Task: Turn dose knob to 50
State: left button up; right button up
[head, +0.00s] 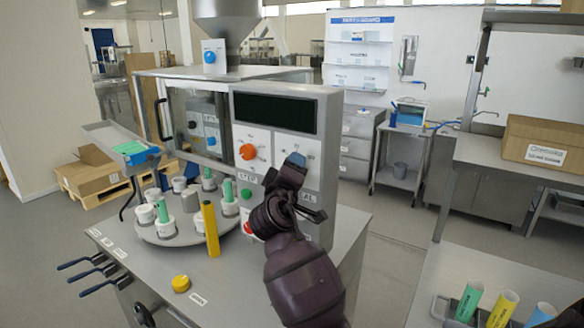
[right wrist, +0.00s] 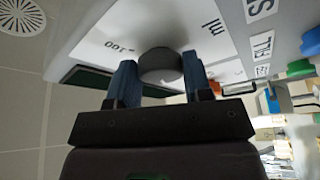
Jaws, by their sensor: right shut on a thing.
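The dose knob (right wrist: 160,63) is a dark grey round knob on a white dial plate marked "ml" and "100" in the right wrist view. My right gripper (head: 294,160) reaches up to the right-hand dial plate (head: 309,150) of the machine's front panel in the head view. Its two blue fingers (right wrist: 159,82) stand on either side of the knob and are shut on it. In the head view the gripper hides the knob. The pointer and the exact setting cannot be read. My left gripper is not in view.
An orange knob (head: 248,152) sits left of the dose dial, under a dark display (head: 275,112). A green button (head: 246,193) and a red button (head: 248,228) are below.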

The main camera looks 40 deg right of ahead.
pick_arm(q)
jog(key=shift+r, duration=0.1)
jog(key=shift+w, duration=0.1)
pick_arm(e)
jog(key=o, duration=0.9)
pick_arm(q)
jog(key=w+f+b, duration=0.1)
jog(key=b, duration=0.1)
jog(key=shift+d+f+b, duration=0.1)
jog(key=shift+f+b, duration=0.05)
jog(key=shift+b, duration=0.25)
pick_arm(e)
jog(key=v, duration=1)
jog(key=shift+s+a, duration=0.25)
jog(key=shift+a, duration=0.05)
jog(key=shift+f, duration=0.1)
